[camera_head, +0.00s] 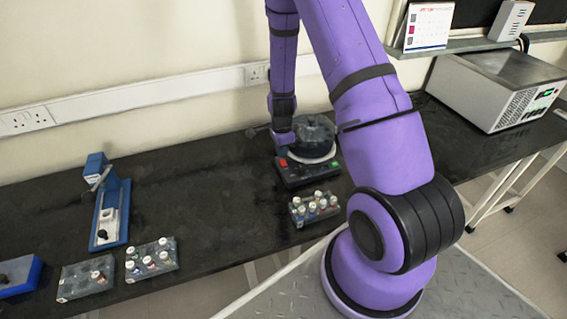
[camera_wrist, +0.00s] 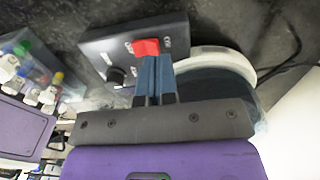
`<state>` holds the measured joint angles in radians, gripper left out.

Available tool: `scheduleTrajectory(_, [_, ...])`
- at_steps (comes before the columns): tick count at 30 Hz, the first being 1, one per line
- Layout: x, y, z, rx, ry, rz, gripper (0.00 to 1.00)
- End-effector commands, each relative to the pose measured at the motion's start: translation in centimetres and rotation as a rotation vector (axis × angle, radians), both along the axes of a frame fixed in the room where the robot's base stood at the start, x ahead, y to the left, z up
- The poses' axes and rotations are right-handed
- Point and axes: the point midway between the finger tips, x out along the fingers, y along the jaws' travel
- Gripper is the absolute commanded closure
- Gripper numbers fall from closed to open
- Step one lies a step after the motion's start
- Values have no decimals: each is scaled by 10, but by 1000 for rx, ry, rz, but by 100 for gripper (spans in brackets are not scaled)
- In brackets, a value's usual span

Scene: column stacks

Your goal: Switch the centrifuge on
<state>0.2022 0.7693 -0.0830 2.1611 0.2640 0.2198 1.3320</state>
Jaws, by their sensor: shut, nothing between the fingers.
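The centrifuge stands on the black bench, with a dark round lid (camera_head: 315,130) above a pale ring and a dark control base (camera_head: 309,177). In the wrist view, its control panel (camera_wrist: 100,48) carries a red rocker switch (camera_wrist: 146,46) between small white markings and a black knob (camera_wrist: 116,76). My gripper (camera_wrist: 155,60) is shut and empty, its blue-grey fingertips right at the near edge of the red switch. I cannot tell whether they touch it. In the head view my gripper (camera_head: 284,139) is down at the centrifuge's left side and partly hides it.
A rack of capped vials (camera_head: 315,208) stands just in front of the centrifuge. More racks (camera_head: 152,260) and a blue-based device (camera_head: 110,210) are on the left. A large grey machine (camera_head: 497,85) stands at the right. The bench between the blue device and centrifuge is clear.

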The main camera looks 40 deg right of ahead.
Motion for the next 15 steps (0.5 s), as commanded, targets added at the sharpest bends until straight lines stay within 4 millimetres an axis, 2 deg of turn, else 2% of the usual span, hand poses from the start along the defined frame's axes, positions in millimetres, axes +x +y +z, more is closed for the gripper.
scheduleTrajectory(15, [0, 0, 31, 0, -1, 1, 100])
